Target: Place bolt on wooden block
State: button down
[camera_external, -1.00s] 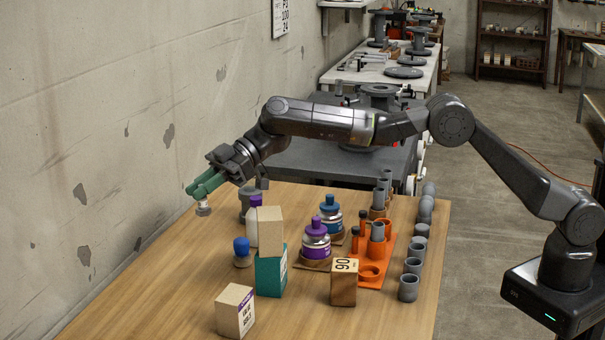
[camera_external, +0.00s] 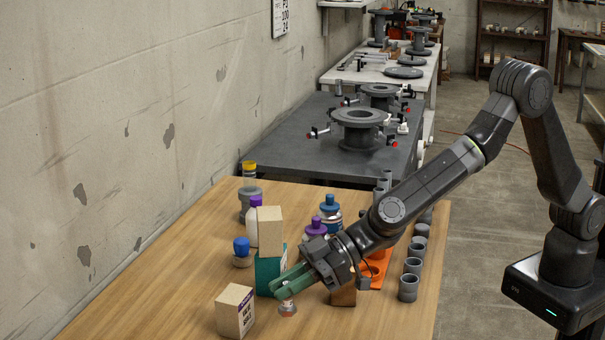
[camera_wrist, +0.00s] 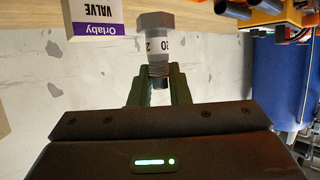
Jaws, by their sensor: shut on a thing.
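A grey bolt with a hex head and a white numbered label (camera_wrist: 157,45) is held between the green fingers of my gripper (camera_wrist: 158,84) in the wrist view. In the external view my gripper (camera_external: 283,287) is over the front of the table, and the bolt (camera_external: 287,308) hangs below the fingertips. A wooden block (camera_external: 343,296), marked 90 in the earlier frame, stands just right of and behind the fingers. My gripper hides its top and label. The bolt is apart from it.
A labelled valve box (camera_external: 235,312) stands left of the bolt. A tan box (camera_external: 270,232) sits on a teal box (camera_external: 266,270) close behind the gripper.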

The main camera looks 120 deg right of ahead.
jog(key=shift+m+h, duration=0.6)
jog(key=shift+h, duration=0.1)
jog(key=s+a+f, duration=0.1)
jog(key=s+a, duration=0.1)
jog(key=s, duration=0.1)
jog(key=s+a+f, duration=0.3)
jog(key=s+a, duration=0.1)
jog(key=s, duration=0.1)
jog(key=shift+s+f, duration=0.2)
jog(key=shift+s, duration=0.15)
jog(key=shift+m+h, duration=0.5)
jog(key=shift+h, duration=0.1)
jog(key=s+a, duration=0.1)
jog(key=s, duration=0.3)
jog(key=s+f, duration=0.1)
jog(key=s, duration=0.3)
jog(key=s+a+f+b, duration=0.1)
jog(key=s, duration=0.3)
jog(key=shift+a+f, duration=0.15)
jog(key=shift+a, duration=0.2)
jog(key=w+d+r+m+g+h+p, duration=0.2)
jog(key=d+r+m+h+p, duration=0.1)
jog(key=d+r+p, duration=0.55)
jog(key=w+d+r+m+g+h+p, duration=0.1)
jog(key=d+r+m+g+h+p, duration=0.15)
jog(key=d+r+p, duration=0.6)
jog(key=shift+t, duration=0.35)
notch_tip(320, 180, down, 9)
jog(key=shift+f, duration=0.1)
